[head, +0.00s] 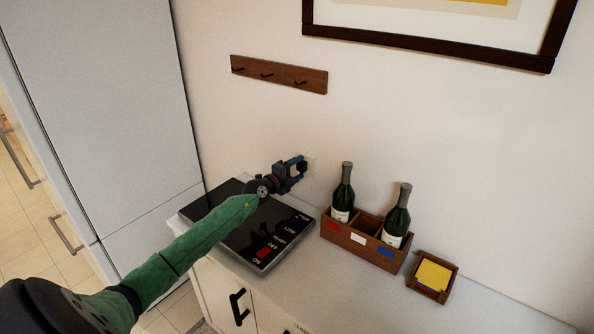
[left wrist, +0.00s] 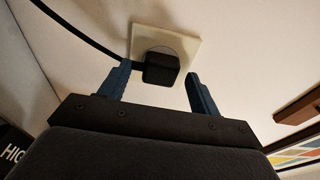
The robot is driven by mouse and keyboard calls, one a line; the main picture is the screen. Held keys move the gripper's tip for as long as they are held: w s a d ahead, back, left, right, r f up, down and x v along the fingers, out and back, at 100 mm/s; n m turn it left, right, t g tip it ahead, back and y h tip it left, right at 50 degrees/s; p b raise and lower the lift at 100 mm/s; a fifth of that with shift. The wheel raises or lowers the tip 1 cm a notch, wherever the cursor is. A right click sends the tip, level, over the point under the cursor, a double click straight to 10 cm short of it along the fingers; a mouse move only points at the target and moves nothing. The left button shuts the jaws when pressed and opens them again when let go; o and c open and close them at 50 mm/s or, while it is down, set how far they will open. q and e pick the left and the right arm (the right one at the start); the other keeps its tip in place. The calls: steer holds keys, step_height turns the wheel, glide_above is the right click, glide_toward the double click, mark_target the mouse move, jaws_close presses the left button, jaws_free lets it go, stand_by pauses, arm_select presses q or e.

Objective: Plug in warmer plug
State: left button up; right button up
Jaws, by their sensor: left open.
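The warmer plug (left wrist: 161,68) is a small black block seated against a pale wall outlet plate (left wrist: 186,45) in the left wrist view. A black cord (left wrist: 75,33) runs from it to the upper left. My left gripper (left wrist: 156,82) is open, with one blue finger on each side of the plug. The left finger is close to the plug and a gap shows on the right. In the head view my left gripper (head: 299,168) reaches the wall and covers most of the outlet (head: 309,160). The warmer (head: 250,222) is a flat black panel on the counter below. My right gripper is not in view.
A wooden box (head: 357,246) with two bottles (head: 342,193) (head: 397,218) stands right of the warmer. A small holder with yellow cards (head: 433,276) is further right. A hook rail (head: 279,74) is on the wall above. A tall white cabinet (head: 100,100) stands at left.

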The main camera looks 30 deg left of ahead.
arm_select(q)
steer(key=shift+s+f, duration=0.1)
steer(key=shift+s, duration=0.25)
steer(key=s+a, duration=0.1)
steer(key=s, duration=0.6)
steer(key=shift+a+b, duration=0.25)
steer(key=shift+b, duration=0.05)
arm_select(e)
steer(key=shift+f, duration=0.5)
